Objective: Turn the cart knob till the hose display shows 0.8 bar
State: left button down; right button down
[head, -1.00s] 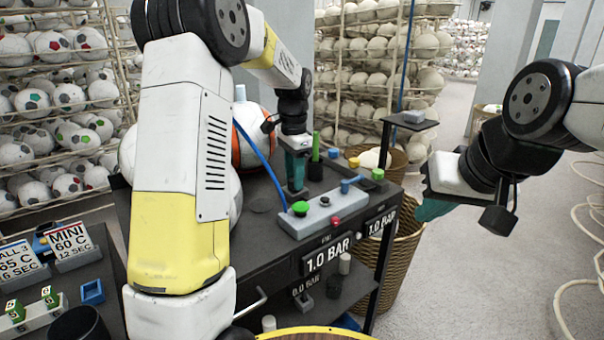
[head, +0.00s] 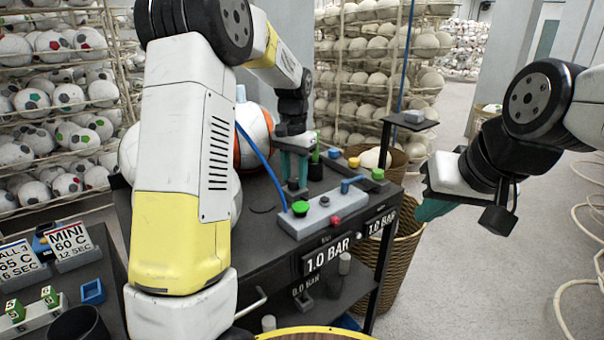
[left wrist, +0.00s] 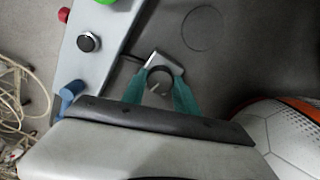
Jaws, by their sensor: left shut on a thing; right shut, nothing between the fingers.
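My left gripper (head: 294,184) points straight down over the cart top, behind the grey control box. In the left wrist view its teal fingers (left wrist: 158,90) are shut on a dark round knob (left wrist: 158,77) beside a small metal bracket (left wrist: 170,62). The knob is mostly hidden between the fingers in the head view. The cart (head: 262,236) carries a large front display (head: 328,258) reading 1.0 BAR and a second display (head: 381,222) to its right, also reading 1.0 BAR. A lower label (head: 305,288) reads 0.0 BAR. My right gripper (head: 434,209) is shut and empty, away from the cart.
The control box (head: 322,216) has a green button (head: 300,208), a red button (head: 335,220) and a blue fitting. A blue hose (head: 262,160) arcs down to it. White-orange balls (head: 254,135) stand behind, a wicker basket (head: 405,245) on the right.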

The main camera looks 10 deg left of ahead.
aim_at(295, 179)
pick_arm(q)
jog(key=n, duration=0.5)
jog(key=shift+n, duration=0.4)
dwell(0.4)
jog(key=c, duration=0.9)
grip_release()
jog(key=shift+c, duration=0.2)
notch_tip(295, 179, up, 7)
jog(key=shift+r, duration=0.45)
